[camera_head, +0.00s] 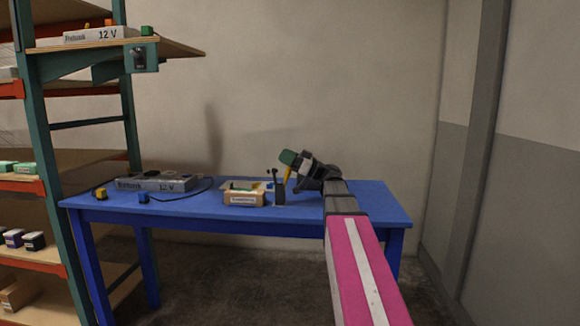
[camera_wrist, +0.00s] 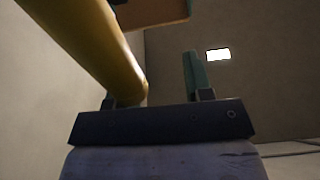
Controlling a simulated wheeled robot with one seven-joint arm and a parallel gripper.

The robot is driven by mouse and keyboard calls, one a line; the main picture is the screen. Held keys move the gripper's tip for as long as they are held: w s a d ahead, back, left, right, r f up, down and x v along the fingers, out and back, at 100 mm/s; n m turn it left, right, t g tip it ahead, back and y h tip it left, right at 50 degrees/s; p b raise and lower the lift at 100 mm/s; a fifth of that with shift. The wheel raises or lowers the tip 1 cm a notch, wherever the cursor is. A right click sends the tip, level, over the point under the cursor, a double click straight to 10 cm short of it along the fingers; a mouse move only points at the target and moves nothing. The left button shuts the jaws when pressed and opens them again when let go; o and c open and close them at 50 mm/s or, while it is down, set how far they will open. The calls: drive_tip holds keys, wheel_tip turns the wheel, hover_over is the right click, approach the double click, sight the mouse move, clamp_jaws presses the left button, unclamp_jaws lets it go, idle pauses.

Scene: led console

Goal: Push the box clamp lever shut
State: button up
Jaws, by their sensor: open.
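The tan box (camera_head: 244,198) with a white label sits near the front edge of the blue table (camera_head: 318,205). A small dark clamp (camera_head: 279,193) stands just right of it, with thin dark upright parts that look like its lever (camera_head: 274,174). My gripper (camera_head: 287,167) is open beside and slightly above the clamp, with a green part above and a yellow part hanging down. The wrist view shows my gripper (camera_wrist: 160,78) with a yellow part at left and a green part at right, apart. Contact with the lever cannot be told.
A grey case (camera_head: 158,181), a yellow cube (camera_head: 101,193) and a blue cube (camera_head: 144,197) are on the table's left half, with a dark cable. A stocked shelf rack (camera_head: 36,130) stands at left. A bright rectangle (camera_wrist: 218,54) shows in the wrist view.

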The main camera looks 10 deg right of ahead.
drive_tip(key=s+a+r, duration=0.5)
drive_tip(key=a+r, duration=0.1)
drive_tip(key=a, duration=0.2)
drive_tip(key=shift+a, duration=0.3)
